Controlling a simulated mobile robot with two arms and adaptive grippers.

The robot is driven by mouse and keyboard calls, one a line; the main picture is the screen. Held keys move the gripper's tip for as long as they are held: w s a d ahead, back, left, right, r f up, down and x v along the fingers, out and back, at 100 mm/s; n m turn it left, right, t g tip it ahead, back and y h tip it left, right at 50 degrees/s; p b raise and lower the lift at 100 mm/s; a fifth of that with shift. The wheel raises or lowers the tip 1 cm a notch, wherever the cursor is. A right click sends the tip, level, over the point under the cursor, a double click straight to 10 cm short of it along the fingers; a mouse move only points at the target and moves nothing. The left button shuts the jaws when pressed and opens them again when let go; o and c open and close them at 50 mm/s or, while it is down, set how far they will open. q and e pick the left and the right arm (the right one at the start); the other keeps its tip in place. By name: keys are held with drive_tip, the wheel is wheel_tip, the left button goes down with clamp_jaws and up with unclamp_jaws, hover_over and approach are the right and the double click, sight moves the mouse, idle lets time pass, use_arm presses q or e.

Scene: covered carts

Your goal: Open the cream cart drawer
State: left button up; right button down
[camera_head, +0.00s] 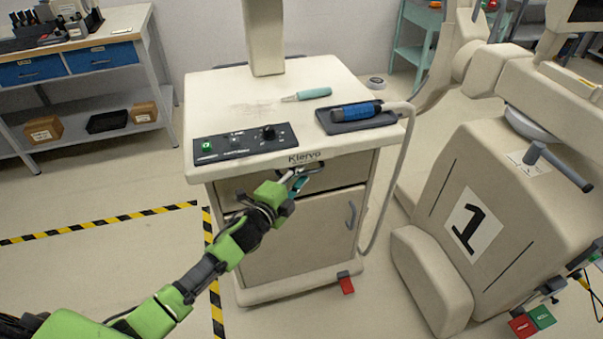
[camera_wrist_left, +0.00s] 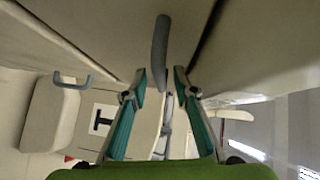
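The cream cart (camera_head: 300,250) stands in the middle of the head view, with a drawer (camera_head: 236,189) under its top and a door below. The drawer looks shut or nearly so. Its grey handle (camera_head: 318,179) is partly covered by my left gripper (camera_head: 298,180). In the left wrist view the drawer handle (camera_wrist_left: 160,45) runs between the two fingertips of my left gripper (camera_wrist_left: 160,75). The fingers are apart, one on each side of the handle, with gaps visible. Whether either finger touches it I cannot tell. My right gripper is not in view.
The cart top holds a control panel (camera_head: 245,143), a teal-handled tool (camera_head: 308,94) and a tray (camera_head: 355,121) with a blue handpiece. The door handle (camera_head: 351,215) is below the drawer. A large machine (camera_head: 510,200) stands close on the right.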

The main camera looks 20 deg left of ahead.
use_arm(q)
drive_tip(key=shift+w+d, duration=0.1)
drive_tip(key=shift+w, duration=0.35)
